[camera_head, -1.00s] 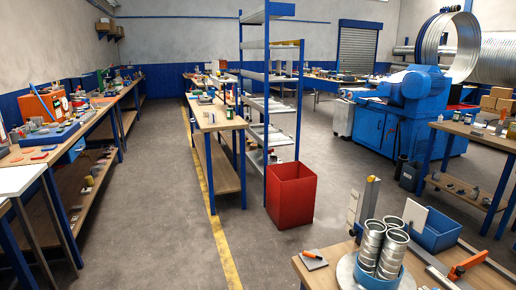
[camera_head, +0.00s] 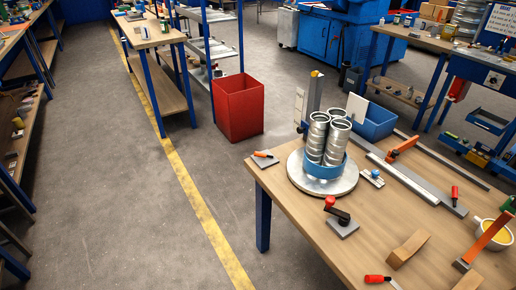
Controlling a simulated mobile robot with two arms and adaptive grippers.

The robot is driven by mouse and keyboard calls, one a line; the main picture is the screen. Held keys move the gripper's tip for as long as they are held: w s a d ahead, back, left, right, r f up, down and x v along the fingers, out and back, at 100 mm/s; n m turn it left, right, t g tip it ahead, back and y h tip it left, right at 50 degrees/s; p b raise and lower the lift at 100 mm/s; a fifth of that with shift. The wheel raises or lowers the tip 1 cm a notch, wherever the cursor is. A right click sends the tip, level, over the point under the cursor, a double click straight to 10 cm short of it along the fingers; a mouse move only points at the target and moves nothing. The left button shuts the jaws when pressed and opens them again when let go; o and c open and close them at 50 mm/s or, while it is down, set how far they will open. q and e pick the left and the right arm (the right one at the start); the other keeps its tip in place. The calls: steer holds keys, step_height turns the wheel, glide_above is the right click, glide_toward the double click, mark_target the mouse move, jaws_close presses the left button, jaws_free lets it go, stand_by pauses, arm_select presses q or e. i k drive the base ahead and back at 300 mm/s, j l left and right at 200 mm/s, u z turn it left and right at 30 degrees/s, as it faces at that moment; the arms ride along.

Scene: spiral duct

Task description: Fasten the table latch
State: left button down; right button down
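A wooden workbench (camera_head: 300,215) stands at the lower right. A round grey turntable (camera_head: 296,178) on it carries several upright metal duct pieces (camera_head: 318,138) in a blue holder (camera_head: 324,170). In front of the turntable, a grey plate bears a black lever with a red knob (camera_head: 340,215). Left of the turntable, an orange-handled piece (camera_head: 263,154) lies on another grey plate. I cannot tell which of these is the table latch, or whether it is fastened. Neither of my grippers is in view.
The bench also holds a blue bin (camera_head: 372,122), an orange clamp on a metal rail (camera_head: 402,149), a red-handled tool (camera_head: 378,279), a wooden block (camera_head: 408,249) and a yellow-filled cup (camera_head: 491,232). A red bin (camera_head: 239,107) stands behind it. The floor (camera_head: 130,215) to the left is clear.

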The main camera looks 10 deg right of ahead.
mark_target(261, 155)
steer(key=i+j+z, duration=0.3)
steer(key=i, duration=0.4)
steer(key=i+j+z, duration=0.35)
steer(key=i+j, duration=0.3)
